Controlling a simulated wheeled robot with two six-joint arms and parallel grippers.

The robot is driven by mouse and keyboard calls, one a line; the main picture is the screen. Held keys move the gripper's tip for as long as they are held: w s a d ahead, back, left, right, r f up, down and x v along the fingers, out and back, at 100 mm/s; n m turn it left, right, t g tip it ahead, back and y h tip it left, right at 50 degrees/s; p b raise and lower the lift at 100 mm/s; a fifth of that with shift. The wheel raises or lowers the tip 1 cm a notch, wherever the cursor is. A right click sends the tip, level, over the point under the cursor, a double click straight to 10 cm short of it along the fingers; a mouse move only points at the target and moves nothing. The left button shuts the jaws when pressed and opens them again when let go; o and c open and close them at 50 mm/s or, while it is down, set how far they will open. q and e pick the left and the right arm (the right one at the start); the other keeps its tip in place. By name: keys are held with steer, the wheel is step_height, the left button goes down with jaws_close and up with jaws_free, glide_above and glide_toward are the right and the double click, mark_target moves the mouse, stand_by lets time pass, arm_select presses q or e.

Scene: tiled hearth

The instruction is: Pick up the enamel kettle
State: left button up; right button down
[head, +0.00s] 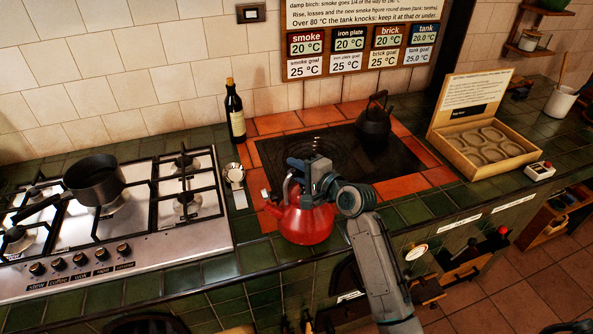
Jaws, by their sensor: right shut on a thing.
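The enamel kettle (306,224) is red and stands upright at the front edge of the hearth's orange tile border. I cannot tell whether its base touches the tiles. My right gripper (298,180) is above it, shut on the kettle at its handle, and hides most of the handle and lid. My right arm comes in from the lower right. My left gripper is not in view.
A gas hob with a dark saucepan (94,180) is at the left. A black kettle (374,122) stands on the dark iron plate (290,155). An open wooden box (487,146) is at the right.

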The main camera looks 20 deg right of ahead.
steer(key=s+a+r+b, duration=0.1)
steer(key=s+a+b, duration=0.2)
steer(key=s, duration=1.1)
steer(key=shift+a+r, duration=0.4)
steer(key=shift+a, duration=0.3)
stand_by(0.5)
